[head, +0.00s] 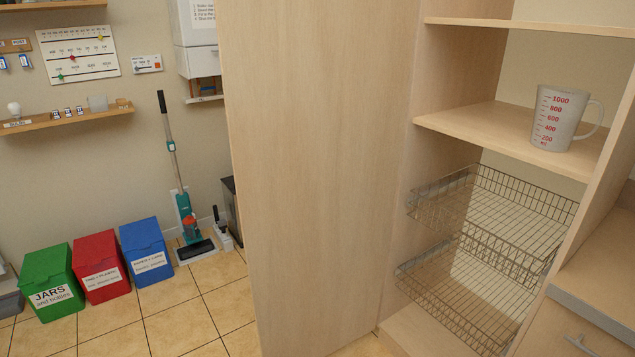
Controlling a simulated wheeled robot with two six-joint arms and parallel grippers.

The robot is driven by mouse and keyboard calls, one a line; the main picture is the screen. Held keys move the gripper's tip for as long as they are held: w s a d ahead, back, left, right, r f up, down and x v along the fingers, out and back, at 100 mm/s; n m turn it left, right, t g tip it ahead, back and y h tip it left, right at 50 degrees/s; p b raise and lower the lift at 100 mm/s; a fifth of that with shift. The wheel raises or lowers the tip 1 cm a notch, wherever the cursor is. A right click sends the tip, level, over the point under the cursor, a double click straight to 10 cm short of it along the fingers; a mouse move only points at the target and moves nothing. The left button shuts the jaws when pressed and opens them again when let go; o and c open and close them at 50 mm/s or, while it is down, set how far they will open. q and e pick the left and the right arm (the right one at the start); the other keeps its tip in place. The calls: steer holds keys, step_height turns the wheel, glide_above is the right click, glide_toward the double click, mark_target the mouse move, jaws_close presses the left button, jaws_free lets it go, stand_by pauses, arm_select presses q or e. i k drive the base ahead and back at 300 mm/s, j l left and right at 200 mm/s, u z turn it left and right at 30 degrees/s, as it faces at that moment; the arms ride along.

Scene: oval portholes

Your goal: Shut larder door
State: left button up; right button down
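The larder door (315,170) is a tall pale wood panel in the middle of the head view. It stands open, swung out to the left of the larder. The larder's inside shows to its right, with wooden shelves (500,128) and two wire baskets (495,205). No handle shows on the side of the door facing me. Neither of my grippers is in view.
A measuring jug (556,118) stands on the larder's middle shelf. A worktop (605,275) with a drawer below is at the right. Green (48,282), red (101,266) and blue (146,252) bins and an upright floor cleaner (186,215) stand at the left wall. Tiled floor before them is clear.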

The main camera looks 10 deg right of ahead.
mark_target(315, 93)
steer(key=k+z, duration=0.1)
steer(key=z, duration=0.25)
steer(key=k+z, duration=0.15)
steer(key=z, duration=0.25)
steer(key=k+l+z, duration=0.1)
steer(key=z, duration=0.25)
steer(key=i+j+z, duration=0.1)
steer(key=z, duration=0.3)
steer(key=j+z, duration=0.55)
steer(key=z, duration=0.3)
steer(key=j+z, duration=0.25)
steer(key=z, duration=0.15)
steer(key=k+j, duration=0.1)
steer(key=j, duration=0.4)
steer(key=k+j, duration=0.1)
steer(key=j, duration=0.45)
steer(key=k+j, duration=0.1)
steer(key=j, duration=0.4)
steer(key=k+j, duration=0.1)
steer(key=j, duration=0.45)
steer(key=k+j, duration=0.1)
steer(key=j, duration=0.4)
steer(key=k+j, duration=0.1)
steer(key=j, duration=0.45)
steer(key=k+j, duration=0.1)
steer(key=j, duration=0.4)
steer(key=k+j, duration=0.1)
steer(key=j, duration=0.4)
